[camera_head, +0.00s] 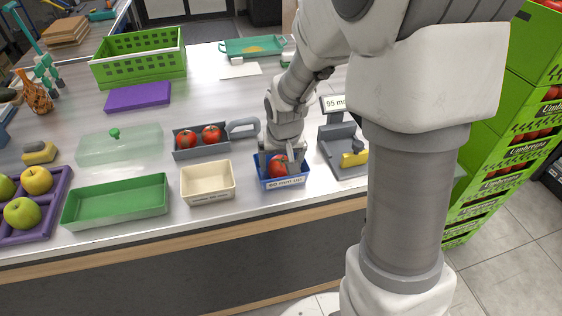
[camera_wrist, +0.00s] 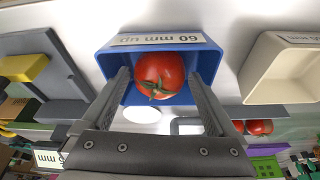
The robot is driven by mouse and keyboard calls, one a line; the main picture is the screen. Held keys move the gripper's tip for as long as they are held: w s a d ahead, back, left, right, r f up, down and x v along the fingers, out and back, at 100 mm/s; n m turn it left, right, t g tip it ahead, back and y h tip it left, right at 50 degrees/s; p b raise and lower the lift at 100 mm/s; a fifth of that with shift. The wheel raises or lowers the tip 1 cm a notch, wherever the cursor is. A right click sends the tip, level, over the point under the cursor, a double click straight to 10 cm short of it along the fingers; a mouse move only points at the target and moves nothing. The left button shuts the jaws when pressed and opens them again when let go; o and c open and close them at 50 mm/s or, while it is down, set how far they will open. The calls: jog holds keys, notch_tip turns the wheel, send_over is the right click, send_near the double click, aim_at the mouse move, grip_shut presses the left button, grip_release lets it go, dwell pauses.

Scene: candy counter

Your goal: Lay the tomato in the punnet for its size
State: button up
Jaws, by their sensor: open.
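A red tomato (camera_head: 279,167) with a green calyx is in the blue punnet (camera_head: 287,184), whose label reads "60 mm up". In the wrist view the tomato (camera_wrist: 160,74) sits inside the blue punnet (camera_wrist: 196,47), between my fingers. My gripper (camera_head: 284,160) is open over the punnet, one finger on each side of the tomato, with its fingertips down at the punnet. Whether a finger touches the tomato is unclear. A cream punnet (camera_head: 208,196) stands to the left, its label too small to read; it also shows in the wrist view (camera_wrist: 258,62).
A grey tray (camera_head: 204,151) with two tomatoes stands behind the cream punnet. A grey gauge (camera_head: 344,168) with a yellow block and a display stands right of the blue punnet. A green tray (camera_head: 115,211) lies at left. Green crates (camera_head: 497,160) are stacked at right.

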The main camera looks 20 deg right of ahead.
jog(key=shift+p+v, duration=1.8)
jog(key=shift+v, duration=1.15)
jog(key=shift+o, duration=0.6)
jog(key=shift+f, duration=0.1)
jog(key=d+p+v, duration=0.1)
jog(key=p+v, duration=0.2)
jog(key=v, duration=1.4)
jog(key=s+r+n+t, duration=0.1)
jog(key=s+r+t, duration=0.1)
jog(key=s, duration=1.1)
jog(key=shift+s+r+n, duration=0.15)
jog(key=shift+r+n, duration=0.15)
jog(key=shift+r, duration=0.35)
